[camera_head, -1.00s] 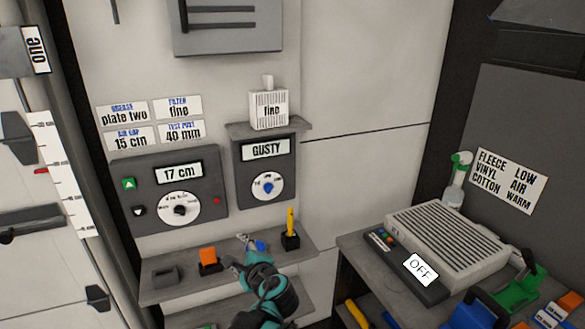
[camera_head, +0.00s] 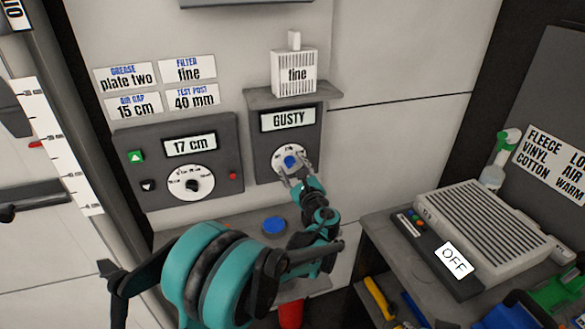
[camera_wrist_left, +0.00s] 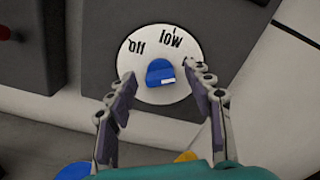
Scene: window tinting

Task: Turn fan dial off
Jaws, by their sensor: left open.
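The fan dial (camera_head: 289,150) is a white disc with a blue knob (camera_head: 291,161) on a grey panel under a GUSTY display (camera_head: 288,119). In the left wrist view, the dial (camera_wrist_left: 137,75) shows "off" and "low" along its top, and the blue knob (camera_wrist_left: 158,72) has a white mark at its lower right. My left gripper (camera_head: 298,176) is open at the dial. In the wrist view its fingers (camera_wrist_left: 163,77) stand on either side of the knob, with gaps visible. My left arm hides the shelf area below the dial. My right gripper is not in view.
Left of the fan panel is a second panel (camera_head: 220,178) reading 17 cm, with its own dial (camera_head: 190,184). A white filter box (camera_head: 294,72) stands on the ledge above. At right, a grey heater-like unit (camera_head: 490,232) with an OFF sign (camera_head: 454,260) sits on a bench.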

